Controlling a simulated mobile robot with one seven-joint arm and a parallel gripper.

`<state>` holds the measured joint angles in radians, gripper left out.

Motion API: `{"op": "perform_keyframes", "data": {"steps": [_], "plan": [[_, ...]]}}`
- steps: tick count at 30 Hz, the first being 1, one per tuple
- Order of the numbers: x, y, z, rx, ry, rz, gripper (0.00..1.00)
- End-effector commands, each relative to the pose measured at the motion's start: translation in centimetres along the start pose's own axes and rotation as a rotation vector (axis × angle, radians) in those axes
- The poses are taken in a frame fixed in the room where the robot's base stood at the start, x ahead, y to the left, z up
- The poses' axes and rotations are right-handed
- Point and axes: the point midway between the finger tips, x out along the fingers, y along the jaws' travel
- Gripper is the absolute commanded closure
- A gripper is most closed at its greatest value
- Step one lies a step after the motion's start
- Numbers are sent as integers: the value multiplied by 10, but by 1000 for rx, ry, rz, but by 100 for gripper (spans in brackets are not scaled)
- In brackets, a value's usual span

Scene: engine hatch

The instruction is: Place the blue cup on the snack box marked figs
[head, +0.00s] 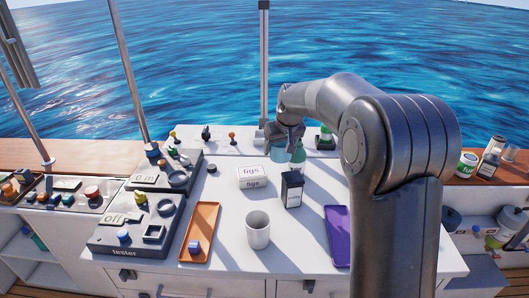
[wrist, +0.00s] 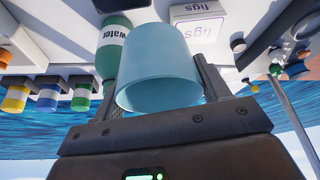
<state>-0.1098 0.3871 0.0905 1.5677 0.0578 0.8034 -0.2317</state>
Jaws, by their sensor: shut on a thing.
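The light blue cup (wrist: 160,68) is between the two fingers of my gripper (wrist: 160,90), which is shut on it. In the head view my gripper (head: 290,135) is at the back of the white counter, and the blue cup (head: 280,155) shows partly below it. The white snack box marked figs (head: 252,177) lies on the counter, nearer and to the left of the cup. The figs box also shows in the wrist view (wrist: 197,22), upside down, beyond the cup. The cup is apart from the box, and nothing stands on the box.
A green water bottle (wrist: 111,48) stands close beside the cup. A dark carton (head: 292,190) stands right of the figs box. A white cup (head: 258,230), an orange tray (head: 199,233) and a purple tray (head: 337,235) are nearer. Tester panels (head: 130,220) fill the left.

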Motion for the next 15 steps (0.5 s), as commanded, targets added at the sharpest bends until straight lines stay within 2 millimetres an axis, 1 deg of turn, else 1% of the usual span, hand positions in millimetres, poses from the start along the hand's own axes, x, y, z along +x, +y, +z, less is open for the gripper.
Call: {"op": "perform_keyframes", "data": {"steps": [3, 6, 9, 11, 14, 15], "plan": [[-6, 10, -2, 1, 0, 0, 57], [-5, 17, -12, -3, 0, -2, 57], [-2, 19, -19, -7, 0, -3, 57], [2, 17, -22, -9, -2, -4, 57], [14, 4, -27, -12, -2, -5, 57], [21, -4, -30, -11, -3, -5, 57]]}}
